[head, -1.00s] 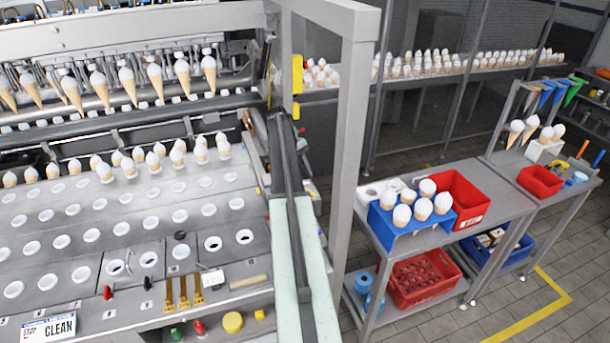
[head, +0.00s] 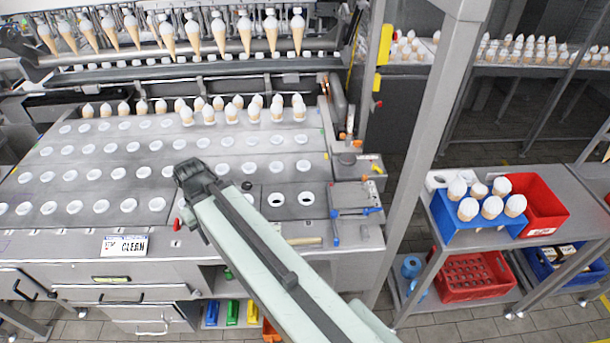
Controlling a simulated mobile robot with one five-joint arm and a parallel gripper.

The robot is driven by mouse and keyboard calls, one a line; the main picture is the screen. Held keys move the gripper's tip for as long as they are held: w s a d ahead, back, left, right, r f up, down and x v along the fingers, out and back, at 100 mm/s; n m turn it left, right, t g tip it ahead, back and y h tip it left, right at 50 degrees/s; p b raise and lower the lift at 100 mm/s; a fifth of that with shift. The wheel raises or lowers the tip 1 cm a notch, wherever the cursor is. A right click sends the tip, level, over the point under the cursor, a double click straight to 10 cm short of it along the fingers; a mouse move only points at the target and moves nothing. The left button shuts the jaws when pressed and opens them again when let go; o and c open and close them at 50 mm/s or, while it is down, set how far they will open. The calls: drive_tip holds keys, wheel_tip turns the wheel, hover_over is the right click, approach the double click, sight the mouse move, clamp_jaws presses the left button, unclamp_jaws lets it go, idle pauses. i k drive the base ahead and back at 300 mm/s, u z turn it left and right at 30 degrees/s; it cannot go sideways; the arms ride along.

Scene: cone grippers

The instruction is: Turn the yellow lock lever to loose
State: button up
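My pale arm (head: 262,250) runs from the bottom edge up and left across the deck to a dark joint (head: 190,176). My gripper does not show; whatever lies beyond or under that joint is hidden. The arm's visible end is well to the left of the yellow piece. The arm covers part of the deck's front.
The machine deck (head: 120,165) has rows of white-rimmed holes and several filled cones along its back. A grey post (head: 424,130) stands to the right, with a yellow block (head: 386,45) near it. A side table holds a blue cone holder (head: 449,215) and a red bin (head: 536,208).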

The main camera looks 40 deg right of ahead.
sight(375, 168)
drive_tip(key=u, duration=2.15)
drive_tip(key=k, duration=1.1)
drive_tip(key=z, duration=1.3)
drive_tip(key=i, duration=1.05)
drive_tip(key=u, duration=0.1)
